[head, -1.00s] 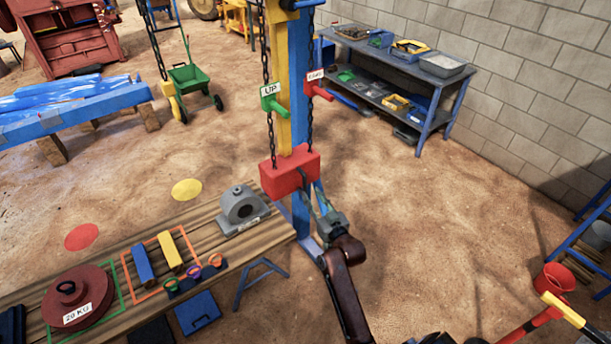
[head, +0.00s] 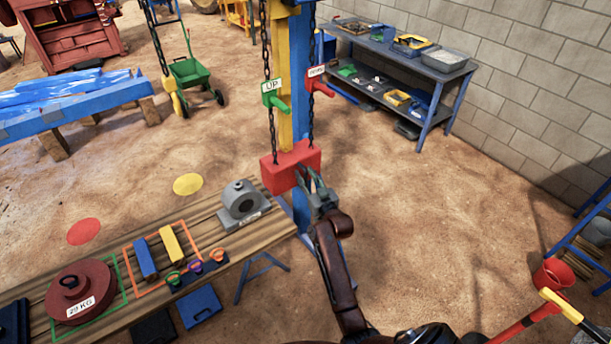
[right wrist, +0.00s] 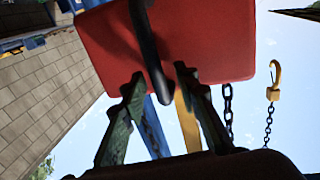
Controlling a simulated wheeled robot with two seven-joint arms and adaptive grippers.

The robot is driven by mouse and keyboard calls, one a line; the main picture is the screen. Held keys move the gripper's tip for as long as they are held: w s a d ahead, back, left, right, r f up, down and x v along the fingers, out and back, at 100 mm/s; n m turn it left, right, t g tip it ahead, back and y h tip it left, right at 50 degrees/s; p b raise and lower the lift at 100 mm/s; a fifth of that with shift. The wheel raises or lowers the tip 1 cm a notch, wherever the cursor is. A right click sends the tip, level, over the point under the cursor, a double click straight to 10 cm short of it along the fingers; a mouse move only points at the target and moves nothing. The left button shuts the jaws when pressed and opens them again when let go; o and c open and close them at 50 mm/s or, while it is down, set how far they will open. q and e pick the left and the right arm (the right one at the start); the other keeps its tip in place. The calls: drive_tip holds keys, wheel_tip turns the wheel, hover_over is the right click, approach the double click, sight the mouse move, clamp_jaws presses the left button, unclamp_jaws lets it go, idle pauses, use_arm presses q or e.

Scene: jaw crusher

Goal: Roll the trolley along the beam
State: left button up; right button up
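A red block (head: 289,168) hangs on two dark chains (head: 269,128) in front of a blue and yellow post (head: 299,60). In the right wrist view the red block (right wrist: 195,45) fills the top, with a dark bar or handle (right wrist: 146,50) across it. My right gripper (head: 307,176) is at the block's right side. In the wrist view its two fingers (right wrist: 159,76) are apart, one on each side of the dark bar; contact is unclear. I cannot make out the trolley or the beam. My left gripper is out of view.
Green UP (head: 272,93) and red (head: 317,86) handles are above the block. A wooden bench (head: 240,240) at lower left carries a grey bearing housing (head: 243,204) and a 20 KG weight (head: 84,292). In the wrist view a yellow hook (right wrist: 274,82) hangs at right.

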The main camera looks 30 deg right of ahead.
clamp_jaws()
drive_tip(key=shift+a, duration=0.1)
idle(0.6)
